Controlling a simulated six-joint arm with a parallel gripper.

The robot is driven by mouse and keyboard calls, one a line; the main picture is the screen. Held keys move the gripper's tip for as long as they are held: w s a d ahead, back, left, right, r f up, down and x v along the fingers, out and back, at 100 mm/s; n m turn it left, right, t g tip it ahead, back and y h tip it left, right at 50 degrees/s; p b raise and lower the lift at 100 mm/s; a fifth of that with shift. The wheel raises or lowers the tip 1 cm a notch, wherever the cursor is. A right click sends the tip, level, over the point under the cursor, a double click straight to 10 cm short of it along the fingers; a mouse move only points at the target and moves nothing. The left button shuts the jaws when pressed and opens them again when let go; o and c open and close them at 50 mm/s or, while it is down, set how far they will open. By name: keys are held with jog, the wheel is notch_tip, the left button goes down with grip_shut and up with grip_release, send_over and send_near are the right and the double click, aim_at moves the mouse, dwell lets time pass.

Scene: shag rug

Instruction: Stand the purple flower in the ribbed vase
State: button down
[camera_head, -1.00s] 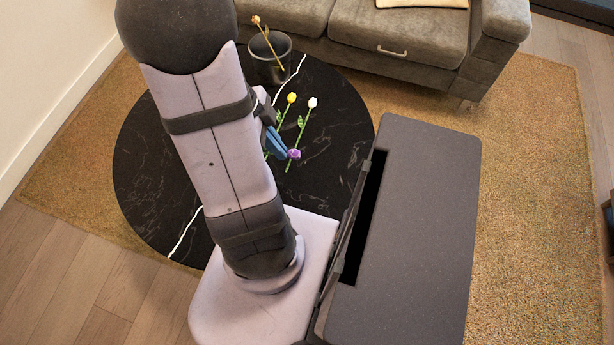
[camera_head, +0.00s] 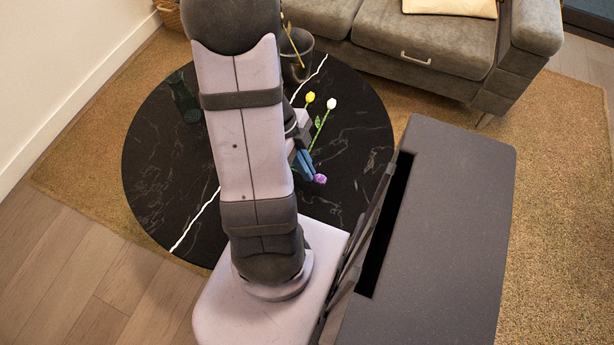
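The purple flower (camera_head: 320,179) shows its bloom just right of the blue fingertips of my gripper (camera_head: 305,164), over the right part of the round black table (camera_head: 165,205). Its stem is hidden behind the gripper. The bloom has moved together with the fingers, which appear shut on it; the grip point itself is hidden. A dark green, glassy vase (camera_head: 185,100) stands at the table's back left, partly behind my arm. It looks like the ribbed vase, but its ribs are too small to make out.
A yellow flower (camera_head: 310,97) and a white flower (camera_head: 332,104) lie on the table beyond my gripper. A dark grey pot (camera_head: 297,68) with a golden stem stands at the back, partly hidden by my arm. A grey sofa (camera_head: 420,50) is behind it.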

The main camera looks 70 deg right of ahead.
aim_at(306, 184)
jog(key=shift+f+b, duration=0.55)
jog(key=shift+f, duration=1.35)
jog(key=shift+f+b, duration=0.25)
jog(key=shift+b, duration=0.05)
jog(key=c, duration=2)
grip_release()
jog(key=shift+r, duration=0.1)
jog(key=p+v, duration=0.4)
jog(key=v, duration=0.8)
jog(key=shift+r, duration=0.15)
